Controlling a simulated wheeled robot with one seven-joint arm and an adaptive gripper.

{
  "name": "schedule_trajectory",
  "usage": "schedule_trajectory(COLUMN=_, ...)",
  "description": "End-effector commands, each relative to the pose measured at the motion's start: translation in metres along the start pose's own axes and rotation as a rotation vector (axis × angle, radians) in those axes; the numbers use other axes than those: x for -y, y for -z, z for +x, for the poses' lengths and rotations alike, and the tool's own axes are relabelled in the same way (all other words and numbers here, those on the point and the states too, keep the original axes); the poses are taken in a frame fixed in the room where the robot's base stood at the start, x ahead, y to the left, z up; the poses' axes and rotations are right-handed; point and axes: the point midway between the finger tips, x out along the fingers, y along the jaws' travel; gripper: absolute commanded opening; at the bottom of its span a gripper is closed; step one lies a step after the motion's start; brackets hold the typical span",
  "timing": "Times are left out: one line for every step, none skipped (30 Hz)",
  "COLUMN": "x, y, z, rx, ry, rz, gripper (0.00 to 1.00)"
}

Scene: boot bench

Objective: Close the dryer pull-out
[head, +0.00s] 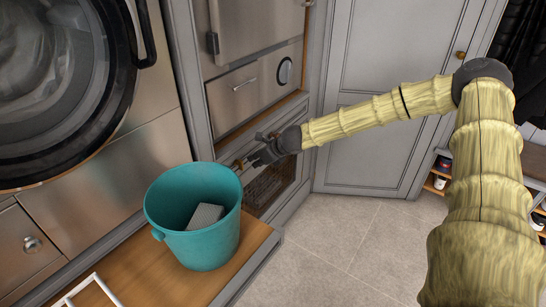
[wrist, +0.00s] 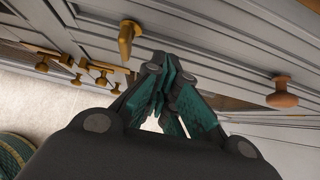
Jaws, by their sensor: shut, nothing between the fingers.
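The dryer (head: 50,90) stands at the left of the head view, with its round dark-rimmed door. Below it a wooden pull-out (head: 150,270) extends out over the floor. A teal bucket (head: 205,250) stands on the pull-out, with a grey block (head: 206,217) inside. My gripper (head: 243,164) is shut and empty, just behind and right of the bucket's rim, in front of the cabinet. I cannot tell whether it touches anything.
A white frame (head: 90,290) lies at the lower left. A steel drawer (head: 255,88) and a low dark basket-like front (head: 270,187) are in the middle cabinet. Brass knobs (wrist: 126,40) and a copper-coloured knob (wrist: 282,92) stick out near my gripper. The tiled floor (head: 350,245) is clear.

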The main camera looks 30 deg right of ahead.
Motion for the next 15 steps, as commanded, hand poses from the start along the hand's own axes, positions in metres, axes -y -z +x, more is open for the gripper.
schedule_trajectory(x=-0.001, y=0.003, z=-0.005, rx=0.000, ry=-0.003, rz=0.000, gripper=0.00)
schedule_trajectory(x=-0.001, y=0.004, z=-0.007, rx=0.000, ry=-0.005, rz=-0.001, gripper=0.00)
schedule_trajectory(x=-0.001, y=0.003, z=-0.011, rx=0.002, ry=-0.006, rz=-0.004, gripper=0.00)
schedule_trajectory(x=-0.001, y=0.003, z=-0.014, rx=0.002, ry=-0.005, rz=-0.003, gripper=0.00)
schedule_trajectory(x=0.000, y=0.003, z=-0.017, rx=0.002, ry=-0.004, rz=-0.003, gripper=0.00)
schedule_trajectory(x=0.000, y=0.004, z=-0.022, rx=0.001, ry=-0.003, rz=-0.001, gripper=0.00)
schedule_trajectory(x=0.001, y=0.005, z=-0.026, rx=0.001, ry=-0.002, rz=-0.001, gripper=0.00)
schedule_trajectory(x=0.002, y=0.005, z=-0.030, rx=0.001, ry=-0.001, rz=0.000, gripper=0.00)
schedule_trajectory(x=0.002, y=0.007, z=-0.035, rx=-0.001, ry=0.001, rz=0.001, gripper=0.00)
schedule_trajectory(x=0.003, y=0.006, z=-0.038, rx=0.000, ry=0.002, rz=0.001, gripper=0.00)
schedule_trajectory(x=0.003, y=0.007, z=-0.042, rx=0.000, ry=0.002, rz=0.002, gripper=0.00)
schedule_trajectory(x=0.003, y=0.008, z=-0.046, rx=-0.001, ry=0.002, rz=0.004, gripper=0.00)
schedule_trajectory(x=0.004, y=0.008, z=-0.049, rx=0.000, ry=0.002, rz=0.004, gripper=0.00)
schedule_trajectory(x=0.004, y=0.007, z=-0.052, rx=0.000, ry=0.002, rz=0.003, gripper=0.00)
schedule_trajectory(x=0.004, y=0.007, z=-0.055, rx=0.000, ry=0.001, rz=0.003, gripper=0.00)
